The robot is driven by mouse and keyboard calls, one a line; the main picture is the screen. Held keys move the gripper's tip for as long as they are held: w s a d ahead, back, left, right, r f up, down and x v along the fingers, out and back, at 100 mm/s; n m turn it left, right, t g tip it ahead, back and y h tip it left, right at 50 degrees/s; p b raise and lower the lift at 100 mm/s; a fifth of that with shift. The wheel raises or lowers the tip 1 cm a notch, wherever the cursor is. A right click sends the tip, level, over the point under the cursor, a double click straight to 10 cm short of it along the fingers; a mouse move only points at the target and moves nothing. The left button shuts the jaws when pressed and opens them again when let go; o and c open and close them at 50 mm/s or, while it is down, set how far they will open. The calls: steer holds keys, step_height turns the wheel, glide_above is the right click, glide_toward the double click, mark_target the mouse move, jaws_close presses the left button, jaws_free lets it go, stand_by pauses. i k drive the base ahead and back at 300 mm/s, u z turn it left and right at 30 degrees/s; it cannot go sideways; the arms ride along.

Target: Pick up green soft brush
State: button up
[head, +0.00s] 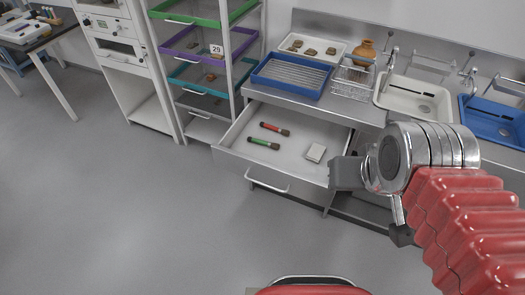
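The green soft brush (264,144) lies in an open drawer (231,159) below the steel counter. It has a green handle and a dark end pointing right. A similar red-handled brush (275,129) lies just behind it, apart from it. My gripper (338,174) is at the right front of the drawer, to the right of the green brush and apart from it. Its fingers are seen from the side, so I cannot tell whether they are open or shut. Nothing is visibly held.
A small whitish block (315,153) lies in the drawer between the brushes and my gripper. A shelf rack with coloured trays (193,43) stands left of the drawer. A blue tray (291,76), a wire basket (352,81) and sinks occupy the counter. The floor in front is clear.

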mark_target(275, 146)
steer(key=k, duration=1.15)
steer(key=u, duration=0.65)
steer(key=i, duration=1.1)
steer(key=u, duration=0.6)
steer(key=i, duration=0.85)
steer(key=z, duration=0.4)
steer(key=i, duration=0.8)
steer(key=z, duration=0.45)
